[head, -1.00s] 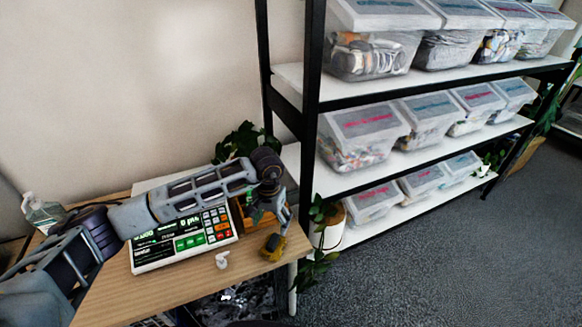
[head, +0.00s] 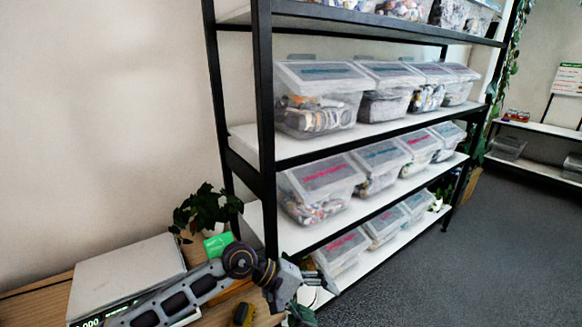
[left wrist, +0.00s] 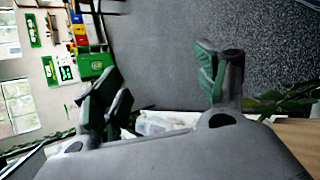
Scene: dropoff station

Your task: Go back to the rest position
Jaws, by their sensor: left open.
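My left arm comes in from the lower left of the head view, over the table. My left gripper (head: 292,285) is at its end, near the table's right side and in front of the shelf's lower left corner. In the left wrist view my left gripper (left wrist: 165,90) shows its two green-padded fingers wide apart with nothing between them. My right gripper is not in view.
A black-framed shelf (head: 262,120) with several lidded clear bins stands to the right. A potted plant (head: 205,210) is between them. Grey floor (head: 445,270) is open at right.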

